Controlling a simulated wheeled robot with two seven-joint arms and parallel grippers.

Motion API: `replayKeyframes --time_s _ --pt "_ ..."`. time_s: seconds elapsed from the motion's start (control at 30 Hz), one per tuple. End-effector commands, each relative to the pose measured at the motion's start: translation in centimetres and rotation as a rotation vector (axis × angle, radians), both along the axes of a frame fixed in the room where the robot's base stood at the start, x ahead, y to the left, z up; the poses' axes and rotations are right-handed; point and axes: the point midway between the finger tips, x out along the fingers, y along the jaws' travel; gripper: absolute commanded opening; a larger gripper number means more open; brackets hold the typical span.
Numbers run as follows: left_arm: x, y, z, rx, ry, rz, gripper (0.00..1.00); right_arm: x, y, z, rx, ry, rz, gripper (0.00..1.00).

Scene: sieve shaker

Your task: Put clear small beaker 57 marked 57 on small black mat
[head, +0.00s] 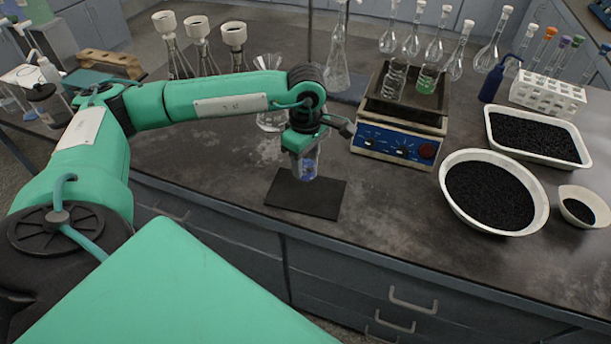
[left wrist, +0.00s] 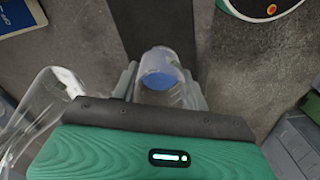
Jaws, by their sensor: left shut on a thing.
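The clear small beaker (head: 309,168) with a blue patch is in my left gripper (head: 306,163), over the small black mat (head: 305,200). In the head view I cannot tell whether its base touches the mat. The left wrist view shows the beaker (left wrist: 160,72) between the two fingers, with the black mat (left wrist: 155,25) behind it. The number on the beaker is not readable. My right gripper is not in view.
A clear flask (head: 270,120) stands just left of the gripper. A blue hotplate (head: 400,135) with glassware stands to the right. White bowls and a tray of black granules (head: 535,140) lie further right. The bench front edge is close to the mat.

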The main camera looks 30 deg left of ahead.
Motion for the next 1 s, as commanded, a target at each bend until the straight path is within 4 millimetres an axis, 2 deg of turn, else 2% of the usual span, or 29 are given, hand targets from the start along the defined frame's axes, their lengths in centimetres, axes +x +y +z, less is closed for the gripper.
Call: replayKeyframes --time_s 0.1,0.37,0.6,1.0 --pt "0.0 0.0 -1.6 0.000 0.001 0.001 0.20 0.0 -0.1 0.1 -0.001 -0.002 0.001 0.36" --pt "0.0 0.0 -3.4 0.000 0.001 0.000 0.20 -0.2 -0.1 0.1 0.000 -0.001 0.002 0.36" --pt "0.0 0.0 -6.5 0.000 0.001 0.000 0.20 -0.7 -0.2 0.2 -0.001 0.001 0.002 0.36" --pt "0.0 0.0 -6.9 0.000 -0.001 0.000 0.20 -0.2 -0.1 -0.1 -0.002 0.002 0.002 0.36"
